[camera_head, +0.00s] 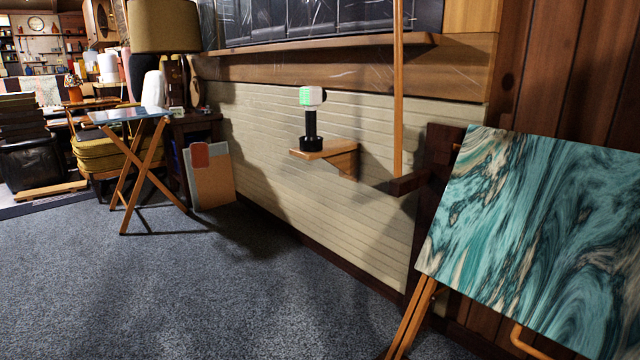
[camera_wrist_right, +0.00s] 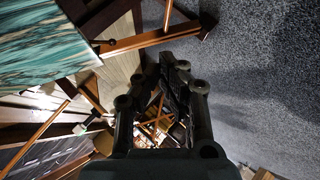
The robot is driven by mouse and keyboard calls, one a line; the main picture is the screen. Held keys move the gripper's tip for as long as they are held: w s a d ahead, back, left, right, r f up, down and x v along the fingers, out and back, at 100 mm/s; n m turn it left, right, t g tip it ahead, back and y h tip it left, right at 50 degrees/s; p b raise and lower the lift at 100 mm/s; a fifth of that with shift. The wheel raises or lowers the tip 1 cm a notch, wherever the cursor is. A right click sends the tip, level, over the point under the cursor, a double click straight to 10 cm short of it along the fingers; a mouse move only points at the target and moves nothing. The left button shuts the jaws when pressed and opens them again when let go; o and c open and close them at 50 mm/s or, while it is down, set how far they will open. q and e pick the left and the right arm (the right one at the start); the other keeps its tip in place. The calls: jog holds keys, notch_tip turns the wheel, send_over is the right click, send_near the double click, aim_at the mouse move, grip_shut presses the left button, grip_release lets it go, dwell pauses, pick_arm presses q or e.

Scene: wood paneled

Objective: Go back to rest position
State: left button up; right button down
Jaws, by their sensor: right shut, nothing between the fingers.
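My right gripper (camera_wrist_right: 160,72) shows in the right wrist view. Its dark fingers come together at the tips, and nothing is held between them. Neither of my grippers shows in the head view, and my left gripper is in no view. The task line names no object.
A folding table with a turquoise marbled top (camera_head: 535,235) stands at the right; its top also shows in the wrist view (camera_wrist_right: 45,45). A small wall shelf (camera_head: 325,152) carries a black stand with a white-and-green head (camera_head: 312,97). A small folding table (camera_head: 130,114) stands left. Grey carpet (camera_head: 190,290) is clear.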

jog(key=s+a+m+g, duration=0.2)
jog(key=s+m+g, duration=0.8)
jog(key=s, duration=1.1)
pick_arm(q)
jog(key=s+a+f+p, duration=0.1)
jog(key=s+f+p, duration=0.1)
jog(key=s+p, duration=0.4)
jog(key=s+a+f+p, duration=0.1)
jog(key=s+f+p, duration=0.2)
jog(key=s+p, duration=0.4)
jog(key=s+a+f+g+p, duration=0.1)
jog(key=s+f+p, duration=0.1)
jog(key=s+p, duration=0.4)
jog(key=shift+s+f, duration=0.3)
pick_arm(e)
jog(key=s+d+f, duration=0.2)
jog(key=s+f, duration=0.2)
jog(key=s, duration=0.6)
jog(key=s+d+f+m, duration=0.1)
jog(key=s+f, duration=0.3)
jog(key=s, duration=0.5)
jog(key=shift+s+d+m+h, duration=0.3)
jog(key=shift+s+d+h, duration=0.05)
jog(key=shift+h, duration=0.05)
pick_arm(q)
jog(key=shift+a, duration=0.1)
pick_arm(e)
jog(key=shift+r, duration=0.1)
